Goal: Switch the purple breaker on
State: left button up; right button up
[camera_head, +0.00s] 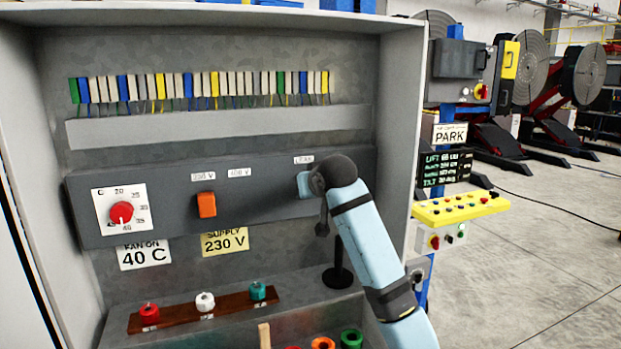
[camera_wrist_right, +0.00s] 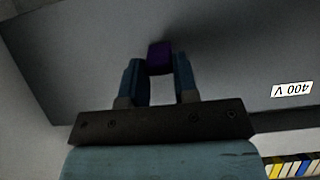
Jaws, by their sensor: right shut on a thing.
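The purple breaker (camera_wrist_right: 159,57) shows in the right wrist view, on the grey panel between the two fingers of my right gripper (camera_wrist_right: 159,75). The gripper is shut on it. In the head view my right gripper (camera_head: 305,186) is at the right end of the grey panel (camera_head: 260,205), just below a small white label (camera_head: 304,160). There the gripper and wrist hide the breaker, and I cannot tell its lever position. My left gripper is not in view.
An orange switch (camera_head: 206,205) and a red dial (camera_head: 121,212) sit on the panel to the left. Below is a rack (camera_head: 180,314) with red, white and green knobs. The cabinet's right wall (camera_head: 402,130) stands close to my right arm. A yellow button box (camera_head: 460,208) is outside it.

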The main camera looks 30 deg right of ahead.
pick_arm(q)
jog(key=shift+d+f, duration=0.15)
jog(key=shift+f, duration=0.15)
pick_arm(e)
jog(key=shift+w+r+g+y, duration=0.2)
jog(key=shift+r+g+y, duration=0.15)
jog(key=shift+g, duration=0.45)
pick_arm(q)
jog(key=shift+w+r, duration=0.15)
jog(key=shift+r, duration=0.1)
pick_arm(e)
jog(key=o, duration=0.9)
pick_arm(q)
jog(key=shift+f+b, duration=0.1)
jog(key=shift+b, duration=0.25)
pick_arm(e)
jog(key=v, duration=1.3)
jog(key=shift+s+r, duration=0.3)
jog(key=shift+w+a, duration=0.1)
